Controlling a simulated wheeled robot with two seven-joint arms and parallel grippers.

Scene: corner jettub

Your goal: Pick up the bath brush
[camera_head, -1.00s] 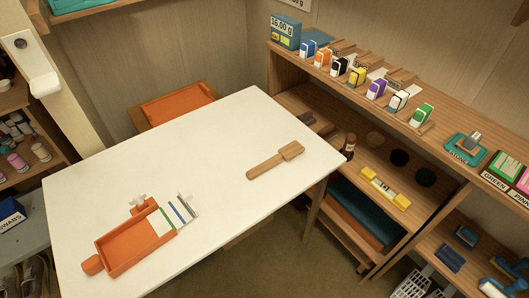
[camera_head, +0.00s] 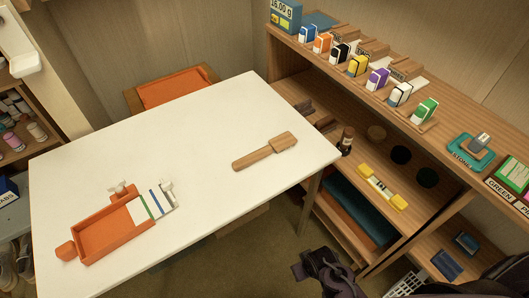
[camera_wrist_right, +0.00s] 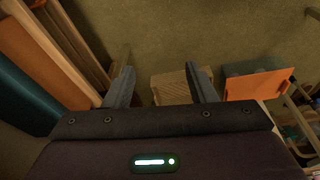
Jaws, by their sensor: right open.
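The wooden bath brush (camera_head: 265,151) lies flat on the white table, near its right end. Its handle points to the lower left and its wider head to the upper right. My right gripper (camera_head: 312,262) is low in the head view, beyond the table's right edge and below the brush, well apart from it. In the right wrist view, the right gripper (camera_wrist_right: 160,84) has its two fingers spread with nothing between them. The brush does not show in the wrist view. My left gripper is not in view.
The white table (camera_head: 200,110) also holds an orange tray (camera_head: 105,231) at the lower left. Wooden shelves (camera_head: 440,118) with small boxes stand close on the right. An orange-seated chair (camera_head: 170,88) is behind the table. The tabletop around the brush is clear.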

